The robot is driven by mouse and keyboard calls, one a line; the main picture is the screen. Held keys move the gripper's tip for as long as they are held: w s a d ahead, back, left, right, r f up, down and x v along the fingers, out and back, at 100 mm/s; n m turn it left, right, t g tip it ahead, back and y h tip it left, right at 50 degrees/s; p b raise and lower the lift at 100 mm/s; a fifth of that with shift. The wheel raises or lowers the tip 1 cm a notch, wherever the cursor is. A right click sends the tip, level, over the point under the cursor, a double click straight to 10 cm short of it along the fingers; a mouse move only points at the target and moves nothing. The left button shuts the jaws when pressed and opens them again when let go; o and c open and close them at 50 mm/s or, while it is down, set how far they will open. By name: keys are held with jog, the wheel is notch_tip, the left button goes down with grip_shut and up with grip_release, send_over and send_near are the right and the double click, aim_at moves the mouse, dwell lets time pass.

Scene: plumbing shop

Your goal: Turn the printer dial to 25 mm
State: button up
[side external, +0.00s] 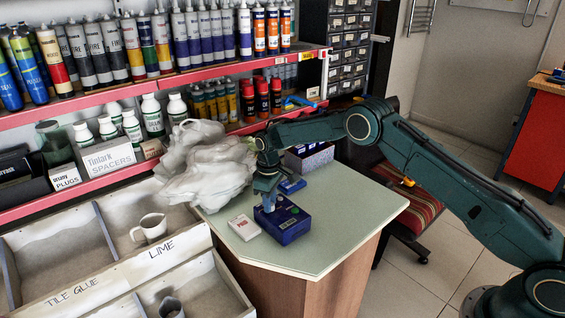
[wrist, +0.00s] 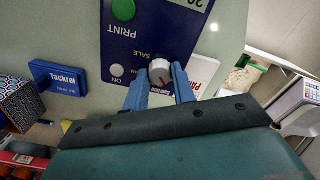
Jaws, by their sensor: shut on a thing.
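The printer is a dark blue box (side external: 284,226) on the pale green counter top (side external: 345,205). In the wrist view its face (wrist: 145,40) shows a green button marked PRINT, a pale button near ON, and a label partly cut off at the top edge that seems to start with 20. The dial (wrist: 159,69) is a pale grey knob with a red mark, beside the word SALE. Its exact setting cannot be read. My gripper (wrist: 159,80) has its two blue fingers shut on the dial, one on each side. In the side view my gripper (side external: 268,202) reaches down onto the printer top.
A white box with red lettering (side external: 244,227) lies left of the printer. A crumpled grey-white bag (side external: 205,165) is at the counter's left. The counter's right side is clear.

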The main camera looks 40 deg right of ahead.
jog(key=m, duration=0.8)
jog(key=shift+m, duration=0.4)
jog(key=o, duration=1)
jog(key=shift+r, duration=0.1)
notch_tip(320, 180, up, 14)
dwell(0.4)
